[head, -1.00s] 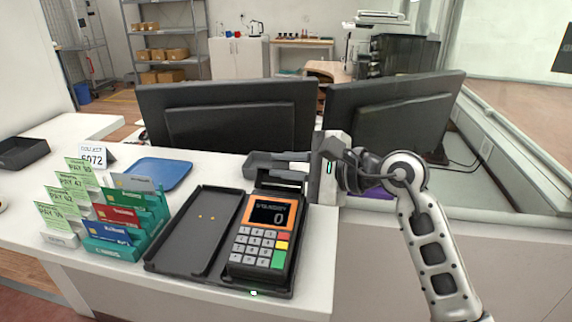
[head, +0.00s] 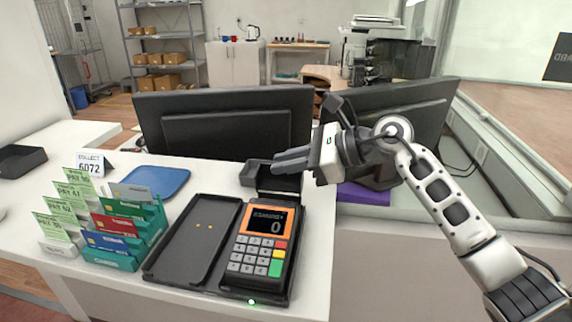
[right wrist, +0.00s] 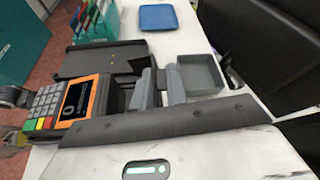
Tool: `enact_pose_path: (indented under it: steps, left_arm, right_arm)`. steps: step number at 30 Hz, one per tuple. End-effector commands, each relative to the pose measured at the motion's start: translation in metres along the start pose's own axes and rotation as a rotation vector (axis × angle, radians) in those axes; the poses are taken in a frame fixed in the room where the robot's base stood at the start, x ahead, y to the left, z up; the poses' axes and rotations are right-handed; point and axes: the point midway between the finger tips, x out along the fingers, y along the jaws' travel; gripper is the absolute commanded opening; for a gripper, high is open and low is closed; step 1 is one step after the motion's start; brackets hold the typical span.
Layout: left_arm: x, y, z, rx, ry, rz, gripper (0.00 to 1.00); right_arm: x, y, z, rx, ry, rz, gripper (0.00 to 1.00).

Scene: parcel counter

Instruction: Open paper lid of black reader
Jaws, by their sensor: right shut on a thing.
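The black reader (head: 264,243) has an orange-framed screen showing 0 and a keypad; it lies in the right half of an open black case. Its dark paper lid (head: 279,182) stands raised at the reader's far end. My right gripper (head: 281,161) reaches in from the right, tilted, its grey fingers shut on the lid's upper part. The fingers hide part of the lid's edge. In the right wrist view the reader (right wrist: 76,100) lies left of the fingers (right wrist: 160,85).
The case's empty left half (head: 190,245) lies beside the reader. A card rack (head: 125,235) stands farther left, with a blue tray (head: 156,181) behind. A small grey tray (head: 250,175) sits close by the gripper. Two monitors (head: 225,120) stand behind. The counter's front edge is near.

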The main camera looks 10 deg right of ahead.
Motion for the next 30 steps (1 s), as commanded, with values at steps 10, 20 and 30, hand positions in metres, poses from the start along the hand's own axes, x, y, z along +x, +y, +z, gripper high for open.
enact_pose_path:
  steps: [10,20,30]
  left_arm:
    - [0.0013,0.0007,-0.0029,-0.006,0.014,0.004,0.36]
    - [0.0018,0.0023,-0.0029,-0.017,0.016,0.004,0.36]
    - [0.0009,0.0031,-0.0011,-0.021,0.011,0.005,0.36]
  right_arm:
    - [0.0027,-0.0093,-0.0063,0.175,-0.001,0.072,0.0]
    - [0.0036,-0.011,-0.0083,0.225,-0.001,0.094,0.0]
    - [0.0039,-0.0108,-0.0084,0.225,-0.001,0.095,0.0]
